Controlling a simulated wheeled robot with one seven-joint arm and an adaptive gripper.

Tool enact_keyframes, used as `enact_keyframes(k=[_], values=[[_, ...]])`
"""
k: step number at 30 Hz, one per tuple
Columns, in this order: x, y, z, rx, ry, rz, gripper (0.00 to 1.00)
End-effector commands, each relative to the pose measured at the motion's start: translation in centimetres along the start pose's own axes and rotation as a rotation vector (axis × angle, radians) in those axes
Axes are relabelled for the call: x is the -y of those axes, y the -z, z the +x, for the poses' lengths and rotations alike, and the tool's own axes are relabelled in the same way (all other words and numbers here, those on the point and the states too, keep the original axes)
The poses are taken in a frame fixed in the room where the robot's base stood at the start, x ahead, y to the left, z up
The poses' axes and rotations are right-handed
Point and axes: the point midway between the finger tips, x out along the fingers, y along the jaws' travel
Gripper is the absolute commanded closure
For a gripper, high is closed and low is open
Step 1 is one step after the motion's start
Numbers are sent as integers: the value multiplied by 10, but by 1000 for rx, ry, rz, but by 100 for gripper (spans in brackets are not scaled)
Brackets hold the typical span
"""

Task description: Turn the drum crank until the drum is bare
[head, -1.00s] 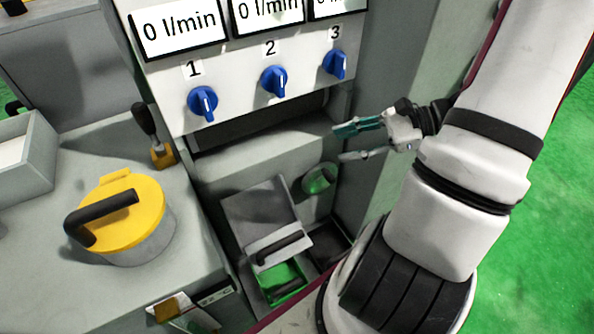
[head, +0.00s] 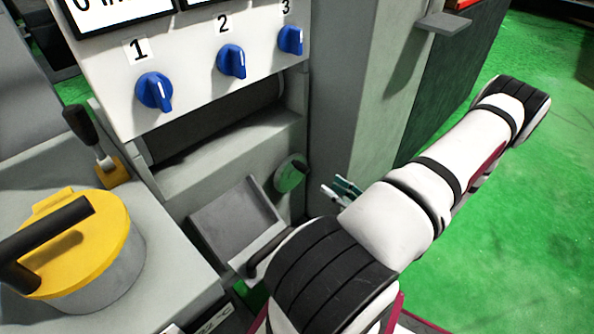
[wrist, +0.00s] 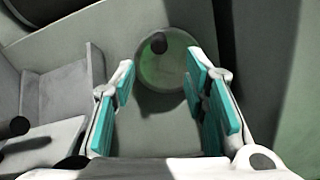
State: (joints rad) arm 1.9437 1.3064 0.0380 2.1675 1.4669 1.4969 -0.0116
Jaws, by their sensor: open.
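A round green disc (wrist: 163,78) with a dark knob (wrist: 158,43) near its top rim shows in the wrist view; it looks like the drum crank. In the head view it is a small green round part (head: 290,176) on the machine front, right of a grey tray. My gripper (wrist: 160,72) is open and empty, with teal-padded fingers on either side of the disc in the wrist view. I cannot tell how far off the disc is. In the head view, my gripper (head: 341,189) is right of it, partly hidden by my arm. A dark rounded surface (head: 225,113) lies in the slot below the knobs; I cannot tell whether it is the drum.
Blue knobs 1 (head: 154,91), 2 (head: 231,61) and 3 (head: 291,40) sit on the panel above. A yellow-lidded pot (head: 75,250) and a black-handled lever (head: 95,140) stand left. A grey tilted flap (head: 235,220) is left of the disc. Green floor (head: 530,200) lies open at right.

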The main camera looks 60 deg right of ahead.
Motion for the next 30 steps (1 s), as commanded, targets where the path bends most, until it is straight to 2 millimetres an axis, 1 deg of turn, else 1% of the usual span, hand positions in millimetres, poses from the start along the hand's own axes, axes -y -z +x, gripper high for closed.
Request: enact_keyframes(k=[12, 18, 24, 30], values=[[-2, 1, 80, -1, -7, -2, 59], [-2, 1, 110, -2, -6, -1, 59], [-2, 0, 124, -1, -4, -1, 59], [-2, 0, 126, -2, -4, -1, 59]])
